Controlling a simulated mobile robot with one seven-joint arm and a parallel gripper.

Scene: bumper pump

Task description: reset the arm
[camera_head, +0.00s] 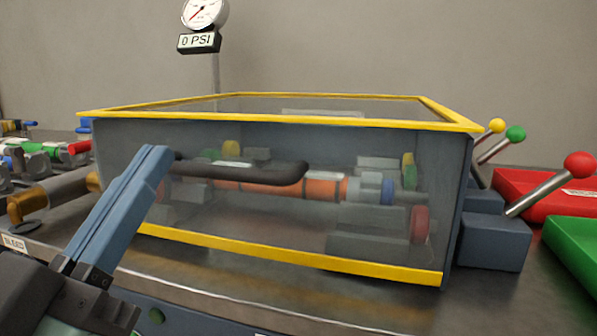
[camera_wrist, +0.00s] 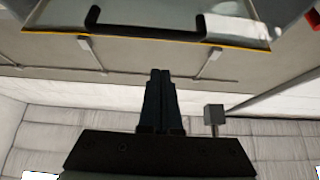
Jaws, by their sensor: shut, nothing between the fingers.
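My gripper (camera_head: 158,152) shows at the lower left in the head view, its long blue fingers pointing up and to the right. The fingers lie side by side, shut and empty. In the wrist view my gripper (camera_wrist: 161,72) also shows shut, with nothing between the tips. A clear case (camera_head: 300,262) with yellow edges stands behind the fingers. Its black handle (camera_head: 245,171) runs across the front. The fingertips overlap the handle's left end in the head view; I cannot tell whether they touch it. The handle also shows at the top of the wrist view (camera_wrist: 145,29).
Levers with red (camera_head: 579,165), green (camera_head: 515,133) and yellow (camera_head: 497,125) knobs stand right of the case. A red tray (camera_head: 520,185) and a green tray (camera_head: 575,245) are at the far right. Pipes and valves (camera_head: 45,192) stand at left. A gauge (camera_head: 205,14) reads 0 PSI.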

